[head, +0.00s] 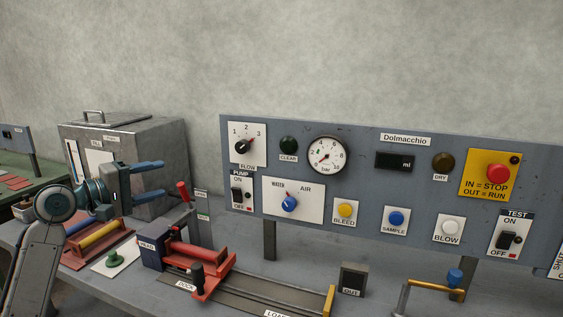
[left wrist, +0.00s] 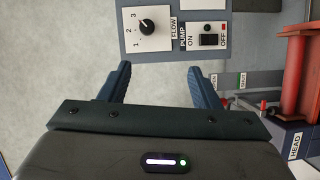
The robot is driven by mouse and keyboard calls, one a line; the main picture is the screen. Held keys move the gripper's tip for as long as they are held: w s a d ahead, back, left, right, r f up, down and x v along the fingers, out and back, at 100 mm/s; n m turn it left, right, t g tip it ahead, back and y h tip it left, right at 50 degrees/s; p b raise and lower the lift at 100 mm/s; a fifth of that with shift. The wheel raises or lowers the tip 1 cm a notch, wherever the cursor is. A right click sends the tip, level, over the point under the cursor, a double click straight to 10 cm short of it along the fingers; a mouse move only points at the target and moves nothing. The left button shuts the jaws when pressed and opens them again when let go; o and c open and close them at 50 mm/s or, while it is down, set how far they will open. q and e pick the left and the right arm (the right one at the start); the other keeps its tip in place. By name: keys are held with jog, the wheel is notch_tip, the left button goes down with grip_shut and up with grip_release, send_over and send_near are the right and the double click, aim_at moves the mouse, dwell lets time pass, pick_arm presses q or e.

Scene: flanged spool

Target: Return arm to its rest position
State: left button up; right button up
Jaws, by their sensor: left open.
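My left gripper (head: 160,179) is open and empty, with its two blue fingers apart. It is raised in front of the grey metal box, to the left of the control panel. In the left wrist view the open fingers (left wrist: 160,80) point toward the panel, with nothing between them. A red spool-like cylinder (head: 196,252) lies between the blue HEAD block (head: 151,252) and the red DOCK piece (head: 212,280), below and right of the gripper. It also shows at the right of the left wrist view (left wrist: 303,70). My right gripper is not in view.
The control panel (head: 365,218) with knobs, a gauge and buttons stands behind the bench. The metal box (head: 170,140) stands close behind the gripper. A red-handled lever (head: 184,192) rises just right of the fingers. A yellow roller (head: 100,237) and green knob (head: 114,258) are below.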

pick_arm(q)
jog(key=s+d+f+m+g+y, duration=0.15)
jog(key=s+f, duration=0.25)
jog(key=f, duration=0.6)
jog(key=s+d+f+m+g+y, duration=0.1)
jog(key=s+d+f+m+y, duration=0.3)
jog(key=f, duration=0.7)
jog(key=s+d+f+n+g+y, duration=0.15)
jog(key=s+f, duration=0.35)
jog(key=f, duration=0.5)
jog(key=s+a+f+m+g+y, duration=0.15)
jog(key=s+f, duration=0.25)
jog(key=s, duration=0.5)
jog(key=s+a+f+m+g+y, duration=0.15)
jog(key=s+f, duration=0.25)
jog(key=s, duration=0.6)
jog(key=s+a+f+m+g+y, duration=0.1)
jog(key=s+f+m+g+y, duration=0.1)
jog(key=s+f, duration=0.5)
notch_tip(320, 180, down, 26)
jog(key=s+a+g, duration=0.1)
jog(key=s+a, duration=0.1)
jog(key=a, duration=0.1)
jog(key=s+a+f+g, duration=0.1)
jog(key=s+f, duration=1.7)
jog(key=f, duration=0.2)
jog(key=shift+f, duration=0.2)
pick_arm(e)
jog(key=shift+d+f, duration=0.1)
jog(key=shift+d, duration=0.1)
